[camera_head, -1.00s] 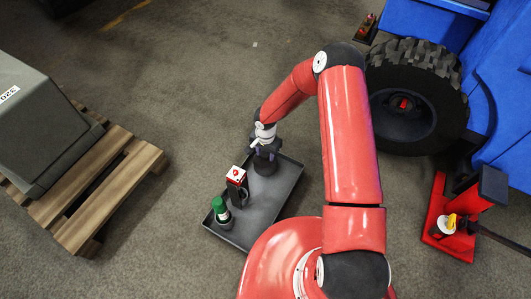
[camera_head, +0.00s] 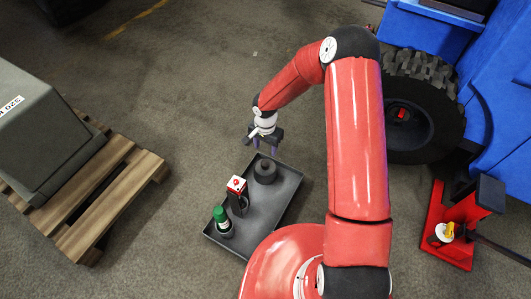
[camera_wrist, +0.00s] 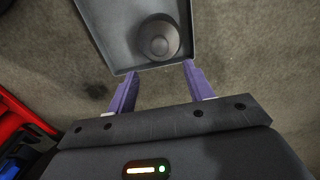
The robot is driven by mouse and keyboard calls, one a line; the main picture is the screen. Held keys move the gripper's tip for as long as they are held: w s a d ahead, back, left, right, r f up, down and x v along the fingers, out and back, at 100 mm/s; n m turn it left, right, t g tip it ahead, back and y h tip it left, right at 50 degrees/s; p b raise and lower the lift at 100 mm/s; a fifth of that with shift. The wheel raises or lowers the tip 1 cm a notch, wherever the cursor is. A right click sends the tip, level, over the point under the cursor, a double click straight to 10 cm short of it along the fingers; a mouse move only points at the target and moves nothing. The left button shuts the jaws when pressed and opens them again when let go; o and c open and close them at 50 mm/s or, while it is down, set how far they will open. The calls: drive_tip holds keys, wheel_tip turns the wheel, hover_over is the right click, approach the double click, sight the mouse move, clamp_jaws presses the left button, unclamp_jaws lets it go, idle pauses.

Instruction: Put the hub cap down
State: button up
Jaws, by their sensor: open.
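The hub cap (camera_head: 265,172), a dark round piece with a raised centre, sits in the far end of a grey tray (camera_head: 262,215) on the floor. It also shows in the wrist view (camera_wrist: 159,40), inside the tray near its wall. My gripper (camera_head: 264,150) is open and empty, above and just beyond the tray's far end, apart from the hub cap. In the wrist view its two purple fingers (camera_wrist: 158,88) are spread wide, with nothing between them.
A wooden pallet (camera_head: 110,200) bearing a grey block is at left. A wheel (camera_head: 423,115) on a blue vehicle and a red jack (camera_head: 452,232) are at right.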

drive_tip(key=s+d+r+n+t+h, duration=0.1)
drive_tip(key=s+d+r, duration=0.15)
drive_tip(key=r, duration=0.55)
drive_tip(key=s+d+r+n, duration=0.1)
drive_tip(key=s+d+r, duration=0.15)
drive_tip(key=r, duration=0.55)
drive_tip(key=s+d+r+n+t+h, duration=0.1)
drive_tip(key=d+r, duration=0.2)
drive_tip(key=r, duration=0.6)
drive_tip(key=s+d+r+n+t+y, duration=0.1)
drive_tip(key=s+r, duration=0.5)
drive_tip(key=s, duration=0.4)
drive_tip(key=s+d+r+n+t+y, duration=0.1)
drive_tip(key=s+d+r+n+t, duration=0.1)
drive_tip(key=s+r, duration=0.5)
drive_tip(key=s, duration=0.3)
drive_tip(key=shift+s+n+t, duration=0.3)
drive_tip(key=shift+s, duration=0.1)
wheel_tip(320, 180, up, 6)
drive_tip(key=p, duration=0.6)
drive_tip(key=shift+r+p, duration=0.25)
drive_tip(key=shift+p, duration=0.05)
